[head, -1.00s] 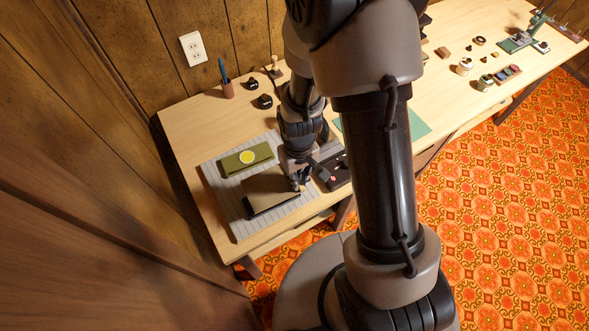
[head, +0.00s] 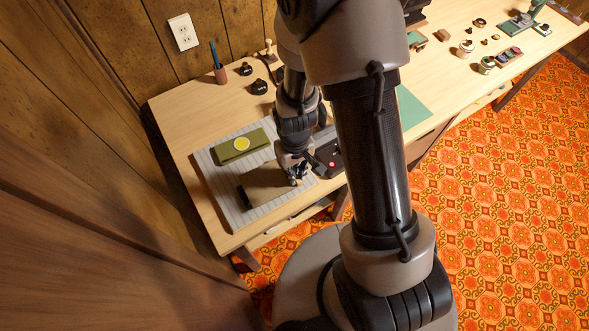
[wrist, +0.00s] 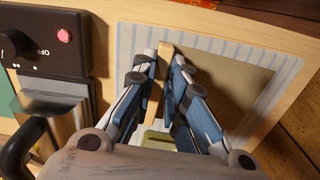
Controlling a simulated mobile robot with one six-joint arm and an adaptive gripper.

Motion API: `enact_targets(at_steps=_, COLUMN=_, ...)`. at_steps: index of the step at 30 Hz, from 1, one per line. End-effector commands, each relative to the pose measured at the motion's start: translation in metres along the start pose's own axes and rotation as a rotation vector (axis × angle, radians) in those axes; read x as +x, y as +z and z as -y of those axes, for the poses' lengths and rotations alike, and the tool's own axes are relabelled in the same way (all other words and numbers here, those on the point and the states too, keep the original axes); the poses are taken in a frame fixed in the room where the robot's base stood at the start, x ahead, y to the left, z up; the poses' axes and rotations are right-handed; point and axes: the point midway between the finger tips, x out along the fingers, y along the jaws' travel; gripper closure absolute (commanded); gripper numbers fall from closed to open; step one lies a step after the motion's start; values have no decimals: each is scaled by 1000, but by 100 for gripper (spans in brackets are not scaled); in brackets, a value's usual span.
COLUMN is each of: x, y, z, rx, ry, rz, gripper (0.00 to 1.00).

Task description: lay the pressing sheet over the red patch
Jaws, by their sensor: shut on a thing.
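The brown pressing sheet (head: 268,187) is over the front part of the striped grey mat (head: 212,178). My gripper (head: 297,179) is shut on the tan strip at the sheet's right edge; the wrist view shows this strip between the fingertips (wrist: 164,52). The brown sheet (wrist: 226,72) spreads out beyond the fingers there. A dark band shows along the sheet's left side in the head view. I cannot tell how much of the sheet touches what is below. No red patch shows; anything under the sheet is hidden.
A dark control box with a red light (wrist: 64,35) stands close beside my gripper. A pen cup (head: 220,75) and black knobs (head: 259,87) stand farther back.

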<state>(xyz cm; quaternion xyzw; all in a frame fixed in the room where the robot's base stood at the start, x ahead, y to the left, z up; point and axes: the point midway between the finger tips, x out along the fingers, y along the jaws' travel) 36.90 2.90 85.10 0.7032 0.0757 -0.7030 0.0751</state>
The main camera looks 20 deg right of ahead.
Motion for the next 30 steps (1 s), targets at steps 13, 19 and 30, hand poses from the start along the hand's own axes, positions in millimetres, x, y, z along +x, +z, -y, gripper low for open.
enact_targets(at_steps=13, x=4, y=0, z=0, rx=0, ry=0, rz=0, gripper=100)
enact_targets(at_steps=19, x=7, y=0, z=0, rx=0, ry=0, rz=0, gripper=100)
enact_targets(at_steps=30, x=10, y=0, z=0, rx=0, ry=0, rz=0, gripper=79)
